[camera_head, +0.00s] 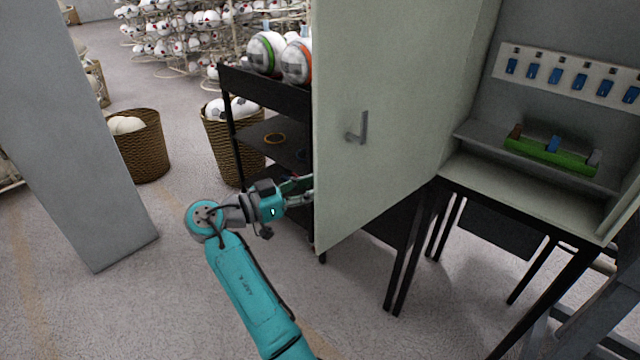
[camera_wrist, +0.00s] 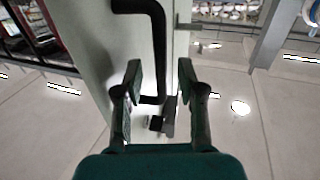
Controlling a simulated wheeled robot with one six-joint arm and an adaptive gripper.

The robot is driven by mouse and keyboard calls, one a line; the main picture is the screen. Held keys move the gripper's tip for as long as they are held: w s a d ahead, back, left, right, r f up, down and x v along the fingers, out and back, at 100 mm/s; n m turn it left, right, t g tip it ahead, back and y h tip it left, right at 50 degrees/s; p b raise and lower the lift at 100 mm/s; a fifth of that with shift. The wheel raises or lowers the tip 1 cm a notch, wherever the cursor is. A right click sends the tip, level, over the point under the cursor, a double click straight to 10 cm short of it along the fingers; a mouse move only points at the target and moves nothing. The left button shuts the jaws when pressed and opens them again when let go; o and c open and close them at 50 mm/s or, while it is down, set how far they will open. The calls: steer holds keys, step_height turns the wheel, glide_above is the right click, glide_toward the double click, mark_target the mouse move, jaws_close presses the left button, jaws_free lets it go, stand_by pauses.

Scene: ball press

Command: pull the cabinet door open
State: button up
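The cabinet door (camera_head: 400,100) is a pale grey-green panel. It stands swung out from the cabinet (camera_head: 480,178), whose inside is visible at the right. A grey handle (camera_head: 359,128) shows on the door face in the head view. My gripper (camera_head: 302,188) is at the door's left edge, lower than that handle, with its tips partly hidden. In the wrist view, my gripper (camera_wrist: 160,82) is open, with its two fingers apart. A dark bent handle (camera_wrist: 158,45) on the door runs down between the fingers; I cannot tell whether they touch it.
A black shelf rack (camera_head: 270,90) with balls stands behind the door. Wicker baskets (camera_head: 140,150) stand at the left. A grey pillar (camera_head: 85,130) rises at the left. Black table legs (camera_head: 405,255) are below the cabinet. Floor is open between the pillar and my arm.

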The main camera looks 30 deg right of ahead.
steer(key=a, duration=0.9)
steer(key=shift+s, duration=0.1)
